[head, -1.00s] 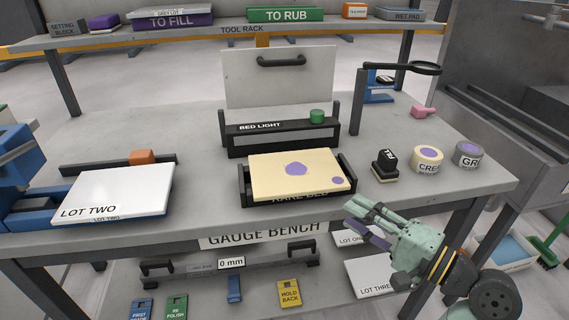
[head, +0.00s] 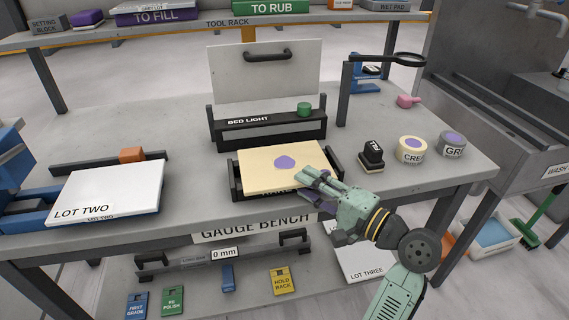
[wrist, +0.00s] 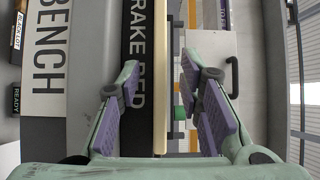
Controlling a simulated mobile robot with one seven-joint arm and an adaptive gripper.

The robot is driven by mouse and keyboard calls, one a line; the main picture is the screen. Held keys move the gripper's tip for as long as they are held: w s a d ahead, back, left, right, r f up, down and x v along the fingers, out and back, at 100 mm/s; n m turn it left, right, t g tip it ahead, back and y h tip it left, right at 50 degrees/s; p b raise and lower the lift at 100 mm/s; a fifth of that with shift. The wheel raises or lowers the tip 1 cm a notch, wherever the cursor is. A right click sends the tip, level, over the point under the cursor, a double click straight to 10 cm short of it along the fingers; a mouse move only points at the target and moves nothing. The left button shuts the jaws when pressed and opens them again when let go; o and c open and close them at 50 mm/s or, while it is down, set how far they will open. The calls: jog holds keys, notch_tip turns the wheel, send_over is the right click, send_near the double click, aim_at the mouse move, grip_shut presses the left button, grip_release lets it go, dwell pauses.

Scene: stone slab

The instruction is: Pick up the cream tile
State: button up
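My gripper (head: 312,182) is at the tile's front right corner and covers that corner in the head view. In the wrist view the tile shows edge-on as a narrow cream strip (wrist: 160,90) between the two purple-padded fingers of my open gripper (wrist: 158,70). A gap shows on each side of the strip. I cannot tell how far the fingers reach past the tile's front edge.
A black stamp (head: 372,154), a cream round tin (head: 411,150) and a grey one (head: 452,145) stand right of the bed. The bed light (head: 265,125) stands behind it. A white LOT TWO slab (head: 108,190) lies left. Bare bench (head: 200,165) separates slab and bed.

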grip_shut()
dwell(0.7)
